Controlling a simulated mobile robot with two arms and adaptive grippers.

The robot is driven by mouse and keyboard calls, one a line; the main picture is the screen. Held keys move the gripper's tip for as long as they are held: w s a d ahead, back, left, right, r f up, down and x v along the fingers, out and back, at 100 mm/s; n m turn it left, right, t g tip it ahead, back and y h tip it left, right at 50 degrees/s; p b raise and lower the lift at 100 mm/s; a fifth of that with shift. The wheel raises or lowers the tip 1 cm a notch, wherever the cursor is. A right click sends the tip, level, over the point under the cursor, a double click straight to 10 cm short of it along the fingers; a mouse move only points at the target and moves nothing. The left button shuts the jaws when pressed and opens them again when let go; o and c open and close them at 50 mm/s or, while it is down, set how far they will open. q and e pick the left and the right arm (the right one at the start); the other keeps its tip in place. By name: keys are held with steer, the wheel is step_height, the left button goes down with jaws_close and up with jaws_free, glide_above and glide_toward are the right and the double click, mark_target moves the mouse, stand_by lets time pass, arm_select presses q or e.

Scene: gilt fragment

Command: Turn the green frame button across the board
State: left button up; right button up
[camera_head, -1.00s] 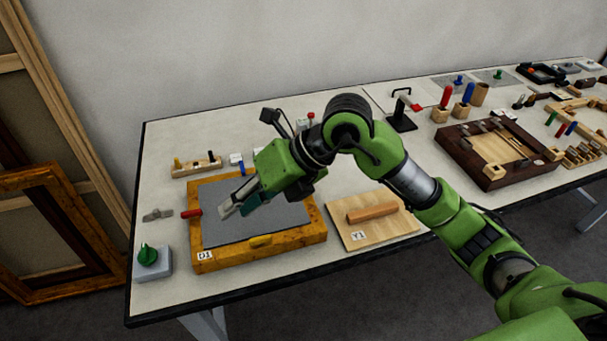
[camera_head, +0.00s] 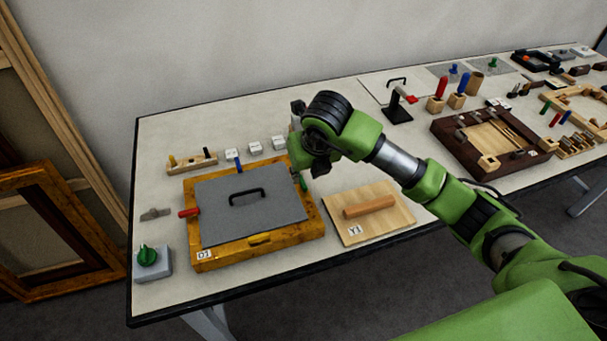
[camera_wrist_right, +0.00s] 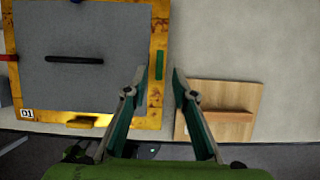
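The green frame button (camera_head: 304,183) sits on the right rail of the gilt frame D1 (camera_head: 200,252) and lies lengthwise along that rail. It also shows in the right wrist view (camera_wrist_right: 159,65). The grey board (camera_head: 225,217) with a black handle (camera_head: 247,197) lies inside the frame. My right gripper (camera_wrist_right: 160,74) is open over the right rail, one fingertip on each side of the green button. I cannot tell whether it touches it. In the head view the wrist hides most of the fingers. My left gripper is not in view.
A red button (camera_head: 189,212) is on the left rail, a blue one (camera_head: 238,166) at the far rail and a yellow one (camera_head: 260,239) on the near rail. A wooden board Y1 (camera_head: 345,195) lies to the right. A green knob on a grey box (camera_head: 152,265) stands front left.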

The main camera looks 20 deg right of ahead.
mark_target(303, 181)
steer(key=shift+p+x, duration=0.3)
steer(key=shift+x, duration=1.8)
jaws_close()
